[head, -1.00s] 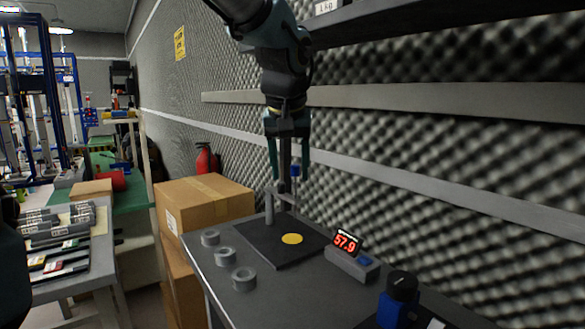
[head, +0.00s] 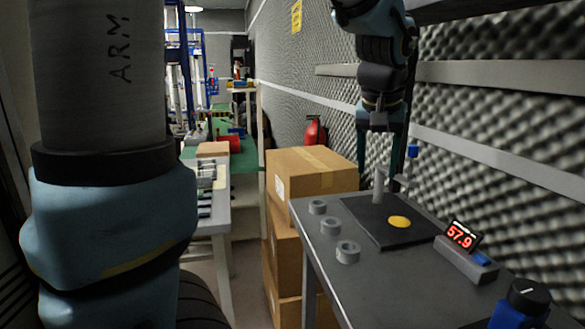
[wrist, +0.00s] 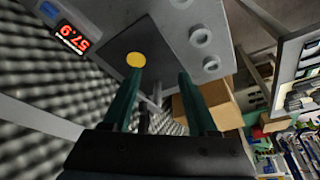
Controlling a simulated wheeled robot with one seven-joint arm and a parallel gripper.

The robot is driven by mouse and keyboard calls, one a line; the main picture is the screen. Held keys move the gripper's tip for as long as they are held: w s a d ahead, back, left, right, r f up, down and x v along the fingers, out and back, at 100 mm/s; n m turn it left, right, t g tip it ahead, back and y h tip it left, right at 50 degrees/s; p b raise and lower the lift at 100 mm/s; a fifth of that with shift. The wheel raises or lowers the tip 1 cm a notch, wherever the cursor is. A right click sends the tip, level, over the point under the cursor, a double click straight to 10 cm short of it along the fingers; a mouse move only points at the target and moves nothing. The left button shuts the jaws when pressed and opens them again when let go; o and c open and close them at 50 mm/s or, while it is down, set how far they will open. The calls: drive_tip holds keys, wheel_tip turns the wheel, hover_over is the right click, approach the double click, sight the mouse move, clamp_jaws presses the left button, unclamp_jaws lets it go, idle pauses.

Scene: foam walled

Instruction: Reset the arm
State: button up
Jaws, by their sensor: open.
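My gripper (head: 380,150) hangs above the far end of the grey bench (head: 318,262), its green fingers pointing down. In the wrist view my gripper (wrist: 162,85) shows two green fingers spread apart with nothing held between them. Below and in front of it are a dark plate (head: 372,226) with a yellow disc (head: 399,222) and a grey post (head: 379,185). The fingers partly overlap the post area in the head view. A large part of my arm (head: 100,200) fills the left of the head view.
Several grey rings (head: 331,225) stand along the bench's left edge. A red display reading 57.9 (head: 460,236) and a blue device with a black knob (head: 525,300) are at the right. Cardboard boxes (head: 312,172) stand beside the bench. The foam wall (head: 500,110) closes the right side.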

drive_tip(key=s+a+f+n+p, duration=0.1)
drive_tip(key=a+f, duration=0.3)
drive_tip(key=a, duration=0.4)
drive_tip(key=a+f+n+g+y+p, duration=0.1)
drive_tip(key=a+f, duration=0.3)
drive_tip(key=a, duration=0.4)
drive_tip(key=s+a+f+n+g+p, duration=0.1)
drive_tip(key=a+f, duration=0.3)
drive_tip(key=a, duration=0.5)
drive_tip(key=shift+s+n+p, duration=0.3)
drive_tip(key=shift+s+n, duration=0.05)
drive_tip(key=shift+n, duration=0.15)
